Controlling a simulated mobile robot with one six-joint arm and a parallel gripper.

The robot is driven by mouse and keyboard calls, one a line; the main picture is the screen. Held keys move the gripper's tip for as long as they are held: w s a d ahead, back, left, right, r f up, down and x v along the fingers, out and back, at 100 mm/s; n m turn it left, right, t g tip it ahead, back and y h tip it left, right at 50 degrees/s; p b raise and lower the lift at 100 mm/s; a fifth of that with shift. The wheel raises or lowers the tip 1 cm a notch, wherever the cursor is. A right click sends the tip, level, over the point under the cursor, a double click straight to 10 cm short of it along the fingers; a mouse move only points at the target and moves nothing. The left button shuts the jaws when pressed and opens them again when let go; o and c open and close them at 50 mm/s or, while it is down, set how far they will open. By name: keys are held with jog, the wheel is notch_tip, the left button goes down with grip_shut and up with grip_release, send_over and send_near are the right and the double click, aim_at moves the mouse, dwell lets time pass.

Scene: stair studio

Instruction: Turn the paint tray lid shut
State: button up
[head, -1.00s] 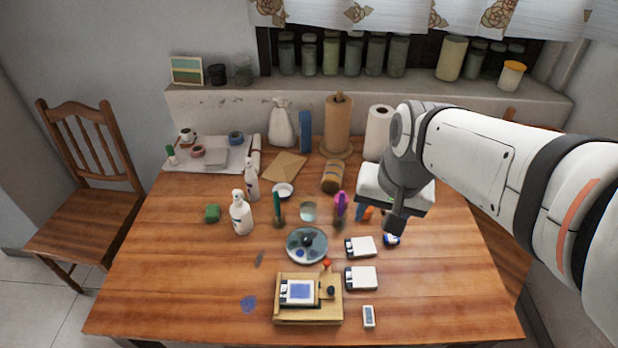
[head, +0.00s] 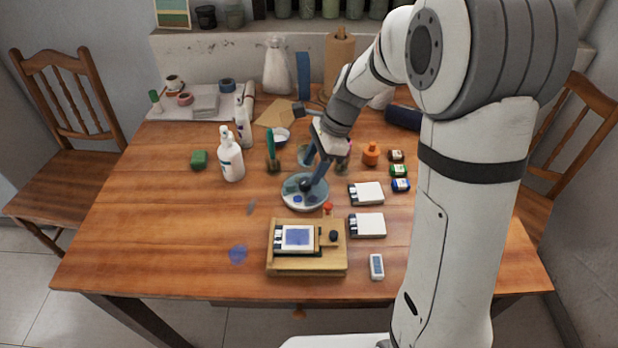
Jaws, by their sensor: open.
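The paint tray (head: 294,202) is a round, grey-blue disc on the table, just behind the wooden box. Its lid shows dark and blue patches, and a dark knob (head: 305,185) stands near its middle. My gripper (head: 309,177) points down over the tray from the upper right, with its dark fingers open. The fingertips are at or just above the knob; I cannot tell whether they touch it. The fingers cover part of the lid's far side.
A wooden box (head: 332,266) with a blue pad stands in front of the tray. Two white-topped pads (head: 366,225) lie to its right. The left front of the table is mostly clear.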

aim_at(306, 181)
jog(key=x, duration=0.4)
jog(key=shift+f, duration=0.1)
jog(key=shift+c, duration=0.4)
jog(key=c, duration=0.9)
